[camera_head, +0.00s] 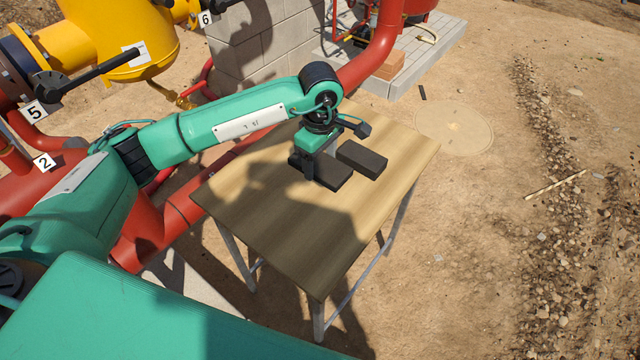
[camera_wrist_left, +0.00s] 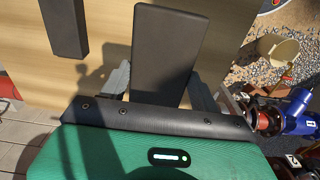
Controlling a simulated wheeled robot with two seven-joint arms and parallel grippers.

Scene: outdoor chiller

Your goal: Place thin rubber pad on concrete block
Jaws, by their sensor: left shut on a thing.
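Two dark flat slabs, seemingly rubber pads, are at the wooden table. My left gripper (camera_head: 319,163) is shut on the nearer pad (camera_head: 332,176); I cannot tell whether this pad still touches the tabletop. In the left wrist view the held pad (camera_wrist_left: 168,48) extends away between the fingers, its near end partly hidden by the gripper body. The second pad (camera_head: 362,157) lies apart, just right of the gripper, and shows at upper left in the wrist view (camera_wrist_left: 65,25). Which thing is the task's concrete block is unclear; a grey block wall (camera_head: 262,52) stands behind the table. My right gripper is out of view.
The wooden table (camera_head: 270,225) has bare room in front of and left of the pads. Red pipes (camera_head: 160,215) run behind and left of it. A paved plinth (camera_head: 432,52) with a reddish brick-like block (camera_head: 391,66) is at the back. Open dirt lies right.

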